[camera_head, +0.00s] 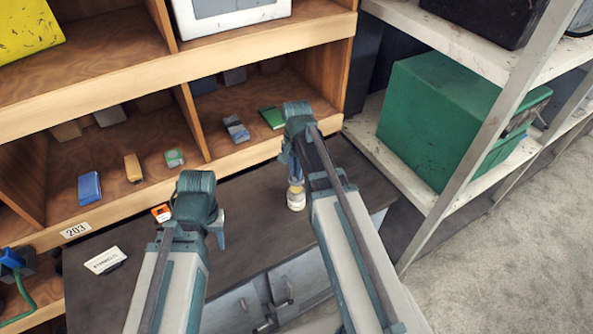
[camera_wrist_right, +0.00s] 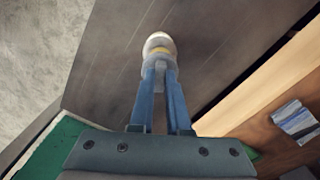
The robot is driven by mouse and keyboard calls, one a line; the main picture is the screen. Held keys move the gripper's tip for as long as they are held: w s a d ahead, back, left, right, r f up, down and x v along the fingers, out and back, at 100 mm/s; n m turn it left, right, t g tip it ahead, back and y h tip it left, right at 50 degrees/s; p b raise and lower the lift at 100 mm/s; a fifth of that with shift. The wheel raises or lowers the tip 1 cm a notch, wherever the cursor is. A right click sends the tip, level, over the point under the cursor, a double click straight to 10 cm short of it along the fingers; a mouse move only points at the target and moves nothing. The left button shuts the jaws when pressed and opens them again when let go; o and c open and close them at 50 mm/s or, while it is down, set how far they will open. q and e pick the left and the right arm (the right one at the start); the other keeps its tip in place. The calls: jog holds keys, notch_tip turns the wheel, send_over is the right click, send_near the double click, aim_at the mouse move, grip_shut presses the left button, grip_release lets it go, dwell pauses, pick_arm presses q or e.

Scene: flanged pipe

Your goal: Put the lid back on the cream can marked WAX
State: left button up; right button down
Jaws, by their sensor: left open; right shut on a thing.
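The cream can (camera_head: 296,202), with a yellowish band, stands on the dark bench top below my right gripper (camera_head: 295,180). No WAX lettering is readable. In the right wrist view the can (camera_wrist_right: 158,40) shows just beyond the fingertips (camera_wrist_right: 160,68). My right gripper is shut on a small greyish piece at the can's end, which looks like the lid; the fingers partly hide it. I cannot tell whether it touches the can. My left gripper (camera_head: 217,228) is open, left of the can and apart from it, partly hidden by its own wrist.
A small orange item (camera_head: 161,213) and a white card (camera_head: 105,260) are on the bench left of my left arm. Wooden cubbyholes (camera_head: 130,215) with small coloured blocks run behind. A green box (camera_head: 440,115) sits on a metal shelf at right. Bench around the can is clear.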

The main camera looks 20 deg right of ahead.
jog(key=shift+f+b, duration=1.5)
jog(key=shift+f, duration=0.35)
jog(key=shift+f, duration=0.15)
dwell(0.5)
jog(key=shift+c, duration=1.6)
grip_release()
jog(key=shift+r+p, duration=3.4)
jog(key=shift+r, duration=0.15)
jog(key=shift+c, duration=0.2)
